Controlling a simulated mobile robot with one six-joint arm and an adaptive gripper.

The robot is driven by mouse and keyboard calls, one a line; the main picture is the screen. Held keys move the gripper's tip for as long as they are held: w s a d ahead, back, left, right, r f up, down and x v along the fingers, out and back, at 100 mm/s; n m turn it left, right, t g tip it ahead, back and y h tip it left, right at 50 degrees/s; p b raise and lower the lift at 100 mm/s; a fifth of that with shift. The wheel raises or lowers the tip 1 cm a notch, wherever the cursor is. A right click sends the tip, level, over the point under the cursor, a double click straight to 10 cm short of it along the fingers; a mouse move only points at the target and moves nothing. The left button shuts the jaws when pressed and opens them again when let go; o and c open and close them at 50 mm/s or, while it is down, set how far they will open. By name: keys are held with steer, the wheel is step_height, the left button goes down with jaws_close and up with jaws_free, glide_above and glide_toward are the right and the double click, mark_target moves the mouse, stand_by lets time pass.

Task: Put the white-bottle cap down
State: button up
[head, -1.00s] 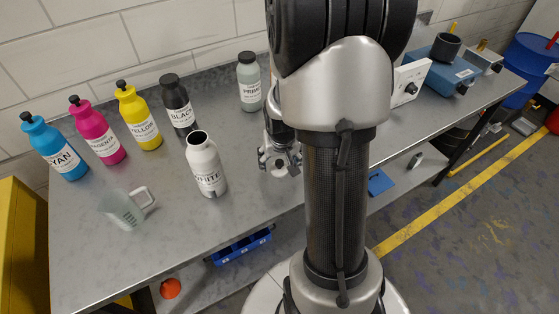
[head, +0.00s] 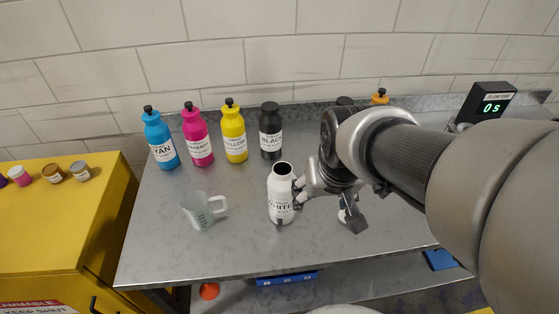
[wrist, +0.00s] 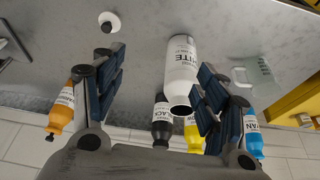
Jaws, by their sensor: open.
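The white bottle (head: 281,196) stands upright on the metal table with its mouth open and uncapped. It also shows in the wrist view (wrist: 180,65), near my right-hand finger. The white-bottle cap (wrist: 109,22), a white disc with a dark knob, lies on the table beyond my left-hand finger. In the head view the cap (head: 342,215) is mostly hidden by a finger. My gripper (head: 326,206) is open and empty, just right of the white bottle. In the wrist view its fingers (wrist: 160,68) are spread wide. I cannot tell whether a finger touches the bottle.
Cyan (head: 160,140), magenta (head: 197,138), yellow (head: 233,138) and black (head: 270,133) bottles stand capped at the back. A clear measuring jug (head: 202,212) stands left of the white bottle. An orange bottle (wrist: 60,108) is at the wrist view's left. The table front is clear.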

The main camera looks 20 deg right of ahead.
steer(key=s+a+r+n+y, duration=0.1)
steer(key=s+a+r+n, duration=0.2)
steer(key=s+a, duration=0.5)
steer(key=shift+s+r+t, duration=0.25)
steer(key=shift+r+t, duration=0.15)
steer(key=shift+r, duration=0.25)
